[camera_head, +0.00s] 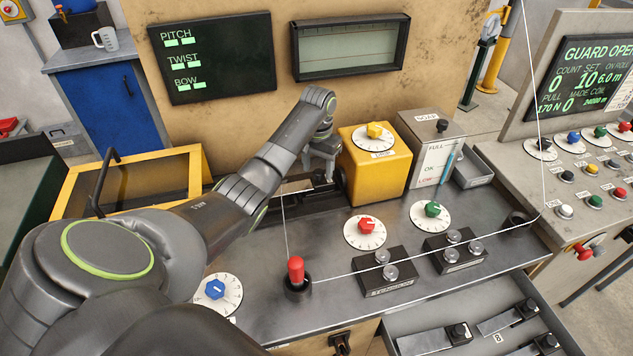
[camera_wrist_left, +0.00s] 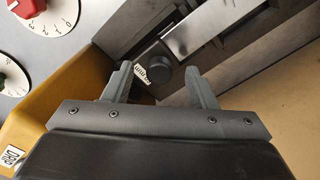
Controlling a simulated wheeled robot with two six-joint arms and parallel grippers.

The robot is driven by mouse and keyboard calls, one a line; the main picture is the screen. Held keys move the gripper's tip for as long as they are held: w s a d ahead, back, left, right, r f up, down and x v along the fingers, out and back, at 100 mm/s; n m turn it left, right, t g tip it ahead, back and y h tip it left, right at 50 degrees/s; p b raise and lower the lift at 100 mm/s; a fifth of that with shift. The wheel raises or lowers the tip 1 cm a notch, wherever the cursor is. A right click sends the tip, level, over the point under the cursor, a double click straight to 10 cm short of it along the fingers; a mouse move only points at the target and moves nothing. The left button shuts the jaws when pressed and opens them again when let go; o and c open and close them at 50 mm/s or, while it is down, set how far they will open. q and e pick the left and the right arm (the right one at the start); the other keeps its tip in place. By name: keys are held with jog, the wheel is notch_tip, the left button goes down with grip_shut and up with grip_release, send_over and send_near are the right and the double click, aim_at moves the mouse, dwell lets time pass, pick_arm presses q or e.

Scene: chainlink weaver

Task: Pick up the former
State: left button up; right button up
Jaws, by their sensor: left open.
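My left gripper (camera_head: 322,168) is open and points down at the dark slot of the machine, left of the yellow box. In the left wrist view its two fingers (camera_wrist_left: 159,82) stand apart on either side of a dark round knob (camera_wrist_left: 164,80) with a small white label. A flat bright metal plate (camera_wrist_left: 205,35) lies near the knob in the dark channel; it looks like a former. Its plate edge (camera_head: 297,186) shows beside the gripper in the head view. I cannot tell whether the fingers touch the knob. My right gripper is not in view.
The yellow box (camera_head: 375,165) stands close right of the gripper. A white wire (camera_head: 400,258) crosses the bench from a red-topped peg (camera_head: 296,272). An open drawer (camera_head: 410,320) holds several flat plates with black knobs. A yellow-framed window (camera_head: 130,180) lies left.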

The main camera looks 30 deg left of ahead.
pick_arm(q)
jog(key=shift+f, duration=1.25)
jog(key=shift+r, duration=0.15)
grip_shut()
